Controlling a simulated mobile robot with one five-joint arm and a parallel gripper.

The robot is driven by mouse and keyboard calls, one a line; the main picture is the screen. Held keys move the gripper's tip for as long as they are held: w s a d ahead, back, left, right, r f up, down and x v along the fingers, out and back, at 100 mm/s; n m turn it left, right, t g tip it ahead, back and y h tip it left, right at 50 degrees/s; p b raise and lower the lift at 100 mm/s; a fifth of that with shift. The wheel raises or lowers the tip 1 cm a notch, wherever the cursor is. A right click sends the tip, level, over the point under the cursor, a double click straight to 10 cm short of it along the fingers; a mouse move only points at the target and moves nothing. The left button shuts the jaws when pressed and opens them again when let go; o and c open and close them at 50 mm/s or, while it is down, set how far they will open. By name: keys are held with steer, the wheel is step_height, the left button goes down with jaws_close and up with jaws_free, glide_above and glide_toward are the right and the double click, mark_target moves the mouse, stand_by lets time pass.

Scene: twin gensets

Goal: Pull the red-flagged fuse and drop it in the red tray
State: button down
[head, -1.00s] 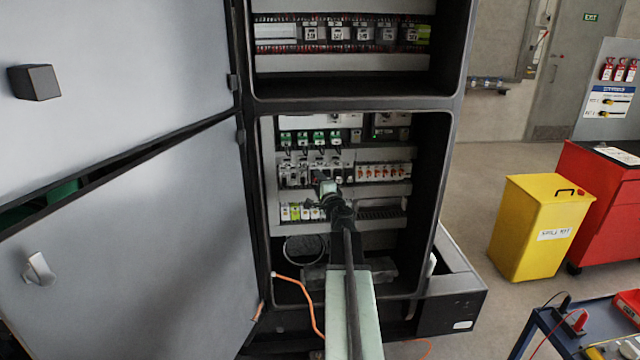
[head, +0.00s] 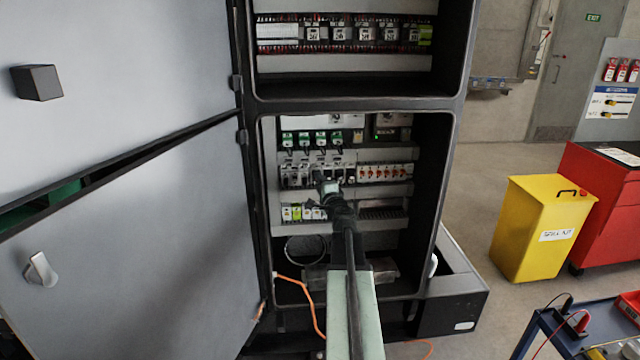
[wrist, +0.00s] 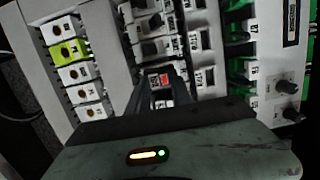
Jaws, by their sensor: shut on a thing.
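My gripper (head: 327,187) reaches into the lower bay of the open cabinet, at the row of black-and-white fuse holders. In the wrist view its dark fingers (wrist: 161,90) are shut on the red-flagged fuse (wrist: 158,79), whose red patch shows between the fingertips. Its lower part is hidden, so I cannot tell whether it is still seated in its holder. The red tray (head: 629,303) lies on the blue cart at the right edge of the head view, partly cut off.
The cabinet door (head: 120,235) stands open on the left. Holders with orange marks (head: 385,173) sit right of my gripper, and white and yellow-green terminals (wrist: 70,55) lie left in the wrist view.

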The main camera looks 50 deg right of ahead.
steer(key=shift+s+a, duration=0.1)
steer(key=shift+a, duration=0.05)
steer(key=shift+v, duration=0.9)
steer(key=shift+a, duration=0.1)
steer(key=v, duration=0.4)
steer(key=shift+a, duration=0.6)
step_height(320, 180, up, 7)
steer(key=p, duration=0.7)
steer(key=shift+r, duration=0.15)
